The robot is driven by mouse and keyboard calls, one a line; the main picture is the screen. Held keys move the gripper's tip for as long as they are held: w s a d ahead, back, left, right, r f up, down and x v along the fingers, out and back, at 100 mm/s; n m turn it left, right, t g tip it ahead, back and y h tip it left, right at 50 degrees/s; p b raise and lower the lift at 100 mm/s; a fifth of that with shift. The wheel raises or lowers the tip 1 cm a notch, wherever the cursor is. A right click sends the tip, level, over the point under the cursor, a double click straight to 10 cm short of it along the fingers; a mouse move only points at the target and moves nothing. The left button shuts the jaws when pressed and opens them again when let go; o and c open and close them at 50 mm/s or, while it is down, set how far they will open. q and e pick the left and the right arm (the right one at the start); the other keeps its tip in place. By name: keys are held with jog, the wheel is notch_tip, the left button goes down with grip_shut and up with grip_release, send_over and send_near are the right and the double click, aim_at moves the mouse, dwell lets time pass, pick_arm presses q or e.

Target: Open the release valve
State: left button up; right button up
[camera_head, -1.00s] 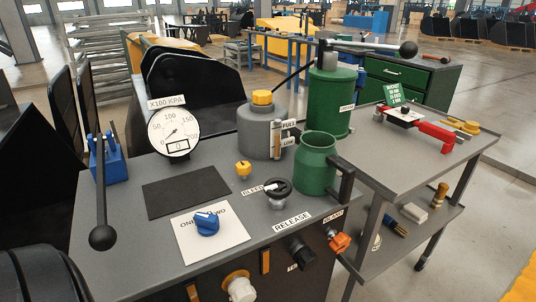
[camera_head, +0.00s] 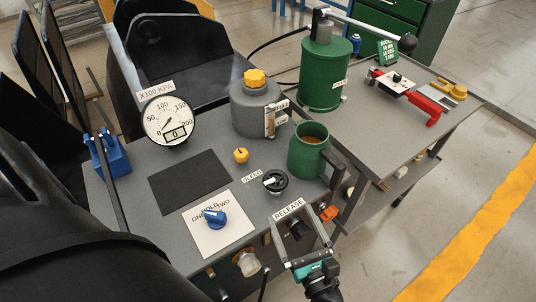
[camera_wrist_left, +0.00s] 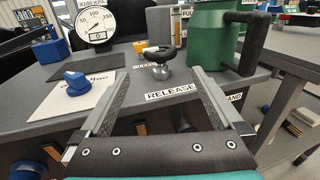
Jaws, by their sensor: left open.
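The RELEASE label (camera_head: 289,209) is on the bench's front edge. A black round knob (camera_head: 299,229), apparently the release valve, sits below it on the front panel. My left gripper (camera_head: 292,220) is open, its two fingers on either side of the knob in the head view; I cannot tell whether they touch it. In the left wrist view, the open fingers (camera_wrist_left: 157,74) flank the label (camera_wrist_left: 171,92), and the knob is mostly hidden under the gripper's body. The gauge (camera_head: 167,118) has a white dial. My right gripper is not in view.
A black BLEED knob (camera_head: 275,181) stands on the bench top behind the label. A green jug (camera_head: 308,152) stands right of it. An orange knob (camera_head: 328,213) and a pale knob (camera_head: 247,264) flank the black one. A blue knob (camera_head: 214,219) sits on a white card.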

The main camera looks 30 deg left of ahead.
aim_at(271, 171)
pick_arm(q)
jog(key=b+x, duration=0.1)
jog(key=x, duration=1.4)
jog(key=shift+r, duration=0.1)
jog(key=c, duration=1.2)
